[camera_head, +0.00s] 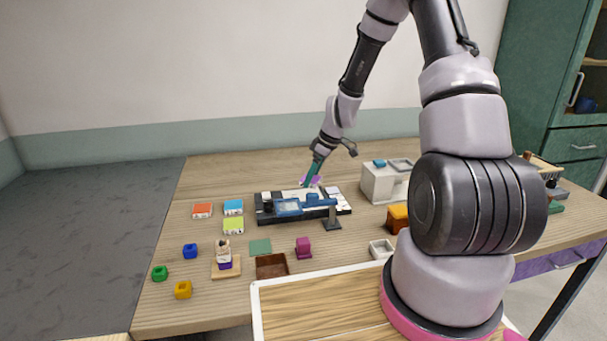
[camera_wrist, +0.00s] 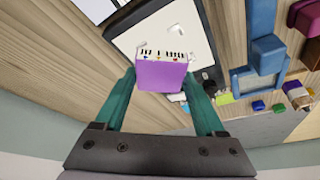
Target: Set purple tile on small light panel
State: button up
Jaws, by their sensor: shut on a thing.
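The purple tile (camera_wrist: 160,76) is held between the teal fingers of my gripper (camera_wrist: 160,82) in the wrist view, with a white, black-marked edge facing away from the palm. In the head view my gripper (camera_head: 311,176) is over the back of a black board, with the tile (camera_head: 304,180) at its fingertips. A white light panel (camera_wrist: 185,30) with a dark border lies beyond the tile in the wrist view, partly hidden by it. I cannot tell whether the tile touches the panel.
The black board (camera_head: 263,217) carries white pads and a blue frame-like part (camera_head: 288,207). A dark stand (camera_head: 332,219) is in front. Orange (camera_head: 202,210), blue (camera_head: 233,206) and lime (camera_head: 233,226) tiles lie left. A light grey box (camera_head: 380,186) stands right.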

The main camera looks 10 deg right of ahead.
jog(key=n, duration=0.1)
jog(key=a+n, duration=0.1)
jog(key=shift+w+n+g+y, duration=0.25)
jog(key=shift+n+g+y, duration=0.05)
jog(key=n, duration=0.2)
jog(key=a+n+g, duration=0.1)
jog(key=n, duration=0.1)
jog(key=shift+a+r+n+g, duration=0.1)
jog(key=shift+r+n+g, duration=0.1)
jog(key=shift+n+g, duration=0.1)
jog(key=shift+s+f, duration=0.1)
jog(key=shift+f, duration=2.7)
